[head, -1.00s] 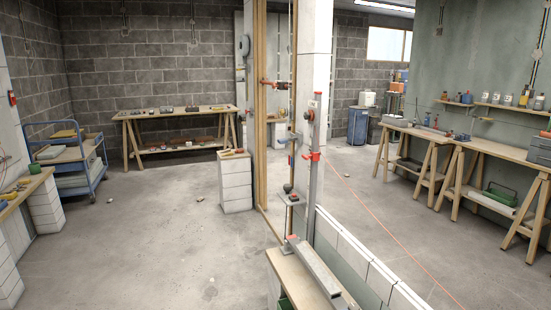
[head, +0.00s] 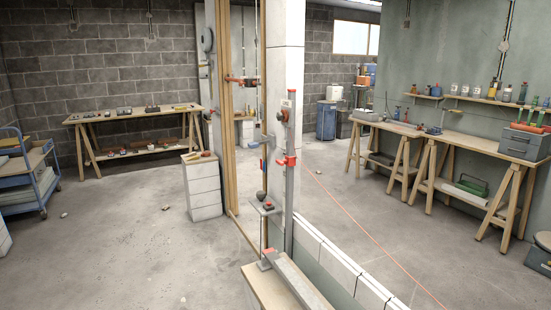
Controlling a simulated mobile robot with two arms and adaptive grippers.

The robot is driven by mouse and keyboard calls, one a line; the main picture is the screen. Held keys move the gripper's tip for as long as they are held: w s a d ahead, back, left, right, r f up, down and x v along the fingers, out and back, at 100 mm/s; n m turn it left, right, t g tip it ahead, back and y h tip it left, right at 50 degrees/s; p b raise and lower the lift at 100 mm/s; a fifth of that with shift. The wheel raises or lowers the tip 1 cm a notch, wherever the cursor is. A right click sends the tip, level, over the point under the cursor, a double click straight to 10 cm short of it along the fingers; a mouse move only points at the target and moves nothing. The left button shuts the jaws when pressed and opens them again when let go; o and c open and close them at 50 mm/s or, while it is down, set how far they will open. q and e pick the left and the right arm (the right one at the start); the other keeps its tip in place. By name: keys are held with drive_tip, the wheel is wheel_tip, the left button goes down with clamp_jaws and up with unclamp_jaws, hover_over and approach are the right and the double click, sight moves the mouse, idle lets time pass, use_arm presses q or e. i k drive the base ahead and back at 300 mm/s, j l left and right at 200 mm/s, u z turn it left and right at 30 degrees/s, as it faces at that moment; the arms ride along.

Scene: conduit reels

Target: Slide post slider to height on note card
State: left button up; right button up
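A grey upright post (head: 290,205) stands in front of a white block pillar, right of the picture's middle. A red slider-like clamp (head: 286,161) sits on it about halfway up. Neither of my grippers is in view.
A low bench (head: 262,287) with a grey bar (head: 303,283) is at the front. A low white block wall (head: 345,268) runs right of the post. A white block stand (head: 203,187) and a blue cart (head: 25,175) are left. The left floor (head: 130,245) is mostly clear.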

sight(291, 161)
drive_tip(key=i, duration=0.25)
drive_tip(key=j+z, duration=0.1)
drive_tip(key=z, duration=0.4)
drive_tip(key=i+j+z, duration=0.15)
drive_tip(key=j+z, duration=0.2)
drive_tip(key=i+j+z, duration=0.15)
drive_tip(key=j+z, duration=0.5)
drive_tip(key=i+j, duration=0.05)
drive_tip(key=j, duration=0.05)
